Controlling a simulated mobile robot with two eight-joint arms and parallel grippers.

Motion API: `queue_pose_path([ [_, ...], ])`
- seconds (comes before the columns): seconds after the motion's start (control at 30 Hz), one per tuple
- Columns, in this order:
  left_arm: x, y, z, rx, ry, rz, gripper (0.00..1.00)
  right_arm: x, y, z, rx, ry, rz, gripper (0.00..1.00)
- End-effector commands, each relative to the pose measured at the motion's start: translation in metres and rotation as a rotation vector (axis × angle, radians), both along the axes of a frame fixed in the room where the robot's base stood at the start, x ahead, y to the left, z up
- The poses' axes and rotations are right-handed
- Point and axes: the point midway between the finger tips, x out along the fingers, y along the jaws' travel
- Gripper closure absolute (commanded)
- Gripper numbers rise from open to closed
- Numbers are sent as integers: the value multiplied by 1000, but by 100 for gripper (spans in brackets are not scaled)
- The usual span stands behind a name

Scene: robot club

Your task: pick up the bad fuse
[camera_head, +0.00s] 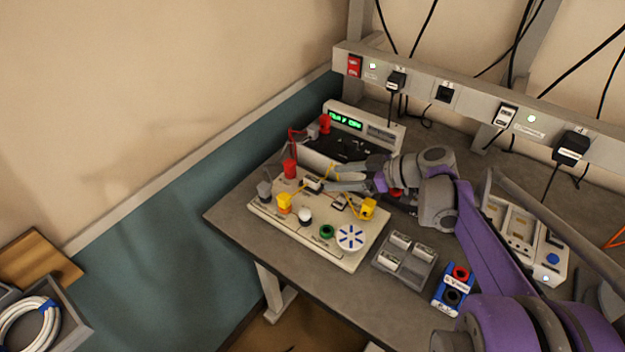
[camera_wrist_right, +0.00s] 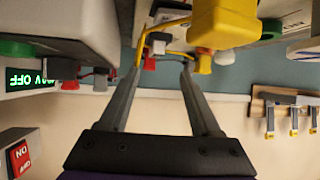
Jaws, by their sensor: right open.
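A beige circuit board (camera_head: 262,208) lies on the workbench, with yellow wires and several coloured posts. A small pale fuse-like block (camera_head: 312,184) sits on the board just left of my right gripper (camera_head: 328,183). I cannot tell by its look whether it is the bad fuse. My right gripper is open, its fingers reaching left over the board, close to the block. In the right wrist view, the two fingers of the right gripper (camera_wrist_right: 161,67) are spread, with yellow wires beyond the tips. My left gripper is not in view.
A grey tray (camera_head: 411,277) with several pale fuse-like pieces stands at the front of the bench. A blue device (camera_head: 453,291) with red and black sockets is right of it. A power supply (camera_head: 385,132) with a green display stands behind the board. Yellow clips stand close to my fingers.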

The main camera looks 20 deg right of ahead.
Motion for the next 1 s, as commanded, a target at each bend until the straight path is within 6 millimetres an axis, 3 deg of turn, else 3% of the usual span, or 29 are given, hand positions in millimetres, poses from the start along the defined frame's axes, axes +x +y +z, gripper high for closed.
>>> queue_pose_path([
  [0.37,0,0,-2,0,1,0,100,23,17,-17,0,0,1,36],
  [0.6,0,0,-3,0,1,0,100,48,34,-36,1,-1,2,36],
  [0.87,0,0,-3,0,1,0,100,52,37,-39,0,0,-1,36],
  [1.0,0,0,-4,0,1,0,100,52,37,-39,0,0,-1,57],
])
